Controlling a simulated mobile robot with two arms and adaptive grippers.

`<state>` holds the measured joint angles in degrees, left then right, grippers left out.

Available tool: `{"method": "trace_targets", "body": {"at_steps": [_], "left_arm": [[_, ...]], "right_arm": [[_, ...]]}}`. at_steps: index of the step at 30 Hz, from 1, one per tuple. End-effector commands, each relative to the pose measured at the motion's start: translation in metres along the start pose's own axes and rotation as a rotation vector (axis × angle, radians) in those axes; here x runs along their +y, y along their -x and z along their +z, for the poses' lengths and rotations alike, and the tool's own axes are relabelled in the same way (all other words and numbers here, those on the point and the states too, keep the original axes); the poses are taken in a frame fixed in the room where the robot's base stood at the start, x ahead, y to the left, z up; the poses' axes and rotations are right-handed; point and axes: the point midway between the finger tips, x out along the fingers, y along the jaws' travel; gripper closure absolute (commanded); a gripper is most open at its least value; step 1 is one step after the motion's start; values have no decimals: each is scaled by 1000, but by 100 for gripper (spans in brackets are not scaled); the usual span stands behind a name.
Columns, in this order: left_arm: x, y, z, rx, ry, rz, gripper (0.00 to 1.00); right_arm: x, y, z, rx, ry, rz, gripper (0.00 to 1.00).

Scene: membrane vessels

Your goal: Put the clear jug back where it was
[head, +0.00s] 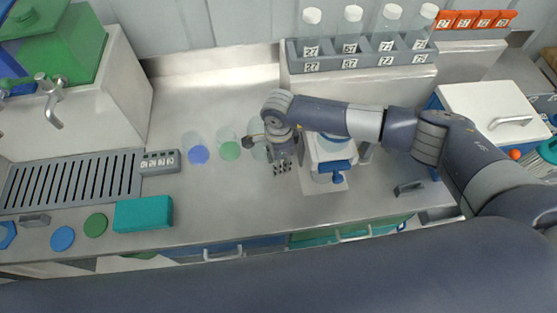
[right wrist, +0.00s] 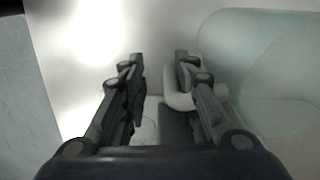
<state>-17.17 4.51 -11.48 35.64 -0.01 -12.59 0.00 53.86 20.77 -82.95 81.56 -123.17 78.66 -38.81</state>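The clear jug (right wrist: 262,75) fills the right of the right wrist view, a see-through cylinder with a pale handle (right wrist: 182,101). In the head view a clear vessel (head: 257,127), apparently this jug, stands partly hidden behind my right gripper (head: 262,146). The right gripper is open. In the right wrist view its fingers (right wrist: 160,68) are apart, with the right finger overlapping the handle; I cannot tell whether they touch. My left gripper is not in view.
Clear vessels with a blue base (head: 199,154) and a green base (head: 230,150) stand left of the jug. A pale stand with blue parts (head: 330,183) is close on the right. A bottle rack (head: 360,62) is behind. The front counter is mostly clear, with a teal block (head: 143,214) at left.

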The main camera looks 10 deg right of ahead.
Motion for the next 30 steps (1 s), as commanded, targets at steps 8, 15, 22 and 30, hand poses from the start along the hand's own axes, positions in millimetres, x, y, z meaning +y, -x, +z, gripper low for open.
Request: {"method": "trace_targets", "body": {"at_steps": [8, 15, 22, 30], "left_arm": [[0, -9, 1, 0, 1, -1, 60], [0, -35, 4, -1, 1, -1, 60], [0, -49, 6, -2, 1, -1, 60], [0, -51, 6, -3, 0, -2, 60]], "right_arm": [[-2, 19, 0, -1, 1, -5, 72], [-2, 72, 0, -1, 2, -7, 72], [-1, 110, 0, 0, 0, -4, 72], [0, 124, 0, 0, 1, 0, 72]]}}
